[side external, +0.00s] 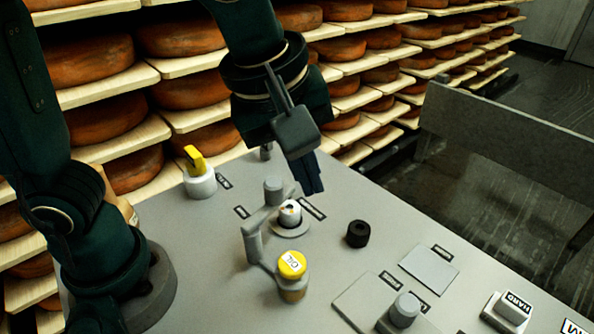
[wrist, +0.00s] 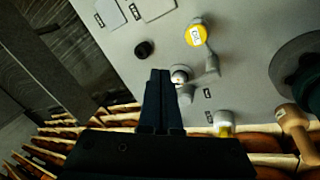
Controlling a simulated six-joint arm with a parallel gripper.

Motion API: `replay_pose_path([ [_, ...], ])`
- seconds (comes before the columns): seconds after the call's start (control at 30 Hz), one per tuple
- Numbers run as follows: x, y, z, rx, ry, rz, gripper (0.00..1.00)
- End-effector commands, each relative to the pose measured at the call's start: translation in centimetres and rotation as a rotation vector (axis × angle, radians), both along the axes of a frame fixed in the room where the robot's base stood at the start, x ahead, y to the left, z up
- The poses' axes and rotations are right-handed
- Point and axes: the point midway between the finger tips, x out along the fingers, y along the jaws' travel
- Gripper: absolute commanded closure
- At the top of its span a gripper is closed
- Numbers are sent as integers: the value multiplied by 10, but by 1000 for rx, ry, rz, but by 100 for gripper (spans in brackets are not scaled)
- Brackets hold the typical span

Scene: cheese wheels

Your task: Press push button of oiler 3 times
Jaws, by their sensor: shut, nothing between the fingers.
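The oiler shows as a yellow-capped jar (side external: 292,265) with an amber lower part, joined by a grey bent arm (side external: 256,232) to a small white cylinder with a dark spot (side external: 290,212) on a round grey base. I cannot tell for certain which part is the push button. The wrist view also shows the yellow cap (wrist: 196,36) and the white cylinder (wrist: 180,73). My gripper (side external: 314,188) is shut and empty, pointing down above and slightly right of the white cylinder. In the wrist view, its fingertips (wrist: 160,75) appear just left of that cylinder, apart from it.
A black knob (side external: 358,234) stands to the right on the grey panel (side external: 330,262). A white base with a yellow handle (side external: 199,178) stands at the back left. Cheese shelves (side external: 345,75) line the back.

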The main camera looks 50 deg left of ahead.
Motion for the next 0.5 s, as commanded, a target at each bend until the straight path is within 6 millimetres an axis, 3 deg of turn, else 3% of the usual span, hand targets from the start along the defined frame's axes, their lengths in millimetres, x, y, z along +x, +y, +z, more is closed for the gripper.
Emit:
replay_pose_path([
  [0.23, -16, -2, -3, 81, -246, -409, 100],
  [0.5, -37, -3, -3, 93, -338, -549, 100],
])
